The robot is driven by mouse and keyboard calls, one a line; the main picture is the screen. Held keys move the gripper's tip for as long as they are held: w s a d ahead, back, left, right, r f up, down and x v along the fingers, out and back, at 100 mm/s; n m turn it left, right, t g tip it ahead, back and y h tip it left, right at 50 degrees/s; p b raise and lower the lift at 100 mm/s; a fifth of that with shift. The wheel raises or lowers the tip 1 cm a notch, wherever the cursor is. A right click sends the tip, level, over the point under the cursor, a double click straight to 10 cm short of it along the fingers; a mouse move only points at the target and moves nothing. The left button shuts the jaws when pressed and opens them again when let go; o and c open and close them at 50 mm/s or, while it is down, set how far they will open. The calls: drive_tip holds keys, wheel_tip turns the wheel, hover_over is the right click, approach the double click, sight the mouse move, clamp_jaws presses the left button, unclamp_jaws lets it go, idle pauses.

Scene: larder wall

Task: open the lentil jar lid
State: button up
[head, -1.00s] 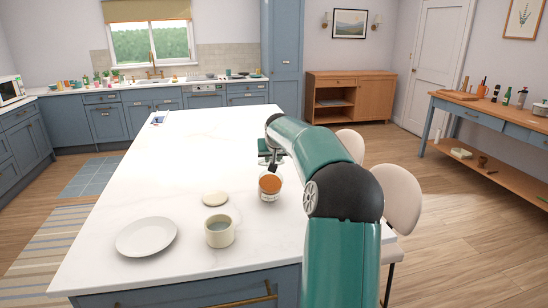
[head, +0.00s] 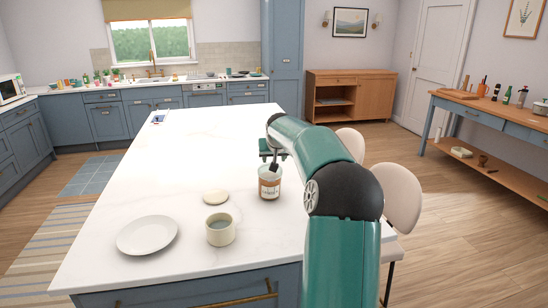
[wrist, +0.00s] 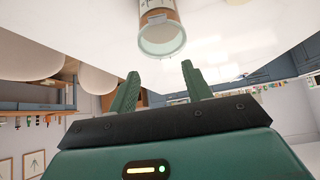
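The lentil jar (head: 269,187) is a glass jar with orange-brown contents and a pale label. It stands upright on the white island top in the head view. In the wrist view the jar (wrist: 158,20) appears upside down at the top, its pale glassy end with a rounded rim facing my gripper and a small grey piece at its side. I cannot tell whether the lid is closed. My gripper (wrist: 160,70) is open and empty, its green fingers apart and short of the jar. In the head view my gripper (head: 272,158) is by the jar's top, partly hidden by my arm.
A cream round disc (head: 215,196), a cream mug (head: 220,230) and a white plate (head: 147,235) are on the island (head: 190,150), left of the jar. Chairs (head: 396,195) stand at its right side.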

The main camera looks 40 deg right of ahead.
drive_tip(key=shift+r, duration=0.1)
drive_tip(key=v, duration=1.4)
